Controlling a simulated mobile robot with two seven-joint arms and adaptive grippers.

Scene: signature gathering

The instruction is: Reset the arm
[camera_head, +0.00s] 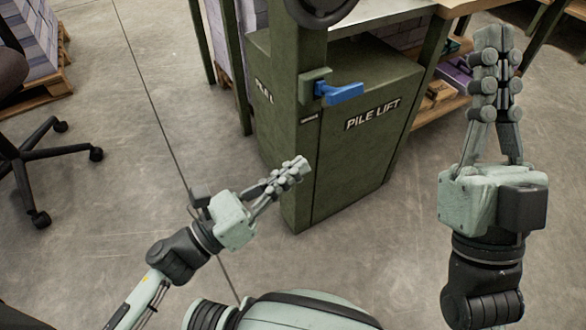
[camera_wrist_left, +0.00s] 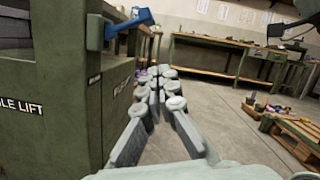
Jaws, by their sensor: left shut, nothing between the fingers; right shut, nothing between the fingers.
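My left gripper (camera_head: 294,168) is shut and empty, low in front of the pile lift's left front corner in the head view. It also shows in the left wrist view (camera_wrist_left: 160,72), with its fingers together and the lift beside it on the left. My right gripper (camera_head: 494,40) is shut and empty, raised at the right of the head view with its fingers pointing up the picture. Neither gripper holds anything.
The green pile lift (camera_head: 350,165) with a blue lever (camera_head: 342,93) stands in the middle. An office chair (camera_head: 35,150) is at the left. Workbenches (camera_wrist_left: 215,50) stand further back, and a wooden pallet (camera_wrist_left: 295,135) lies at the right. Open concrete floor lies between.

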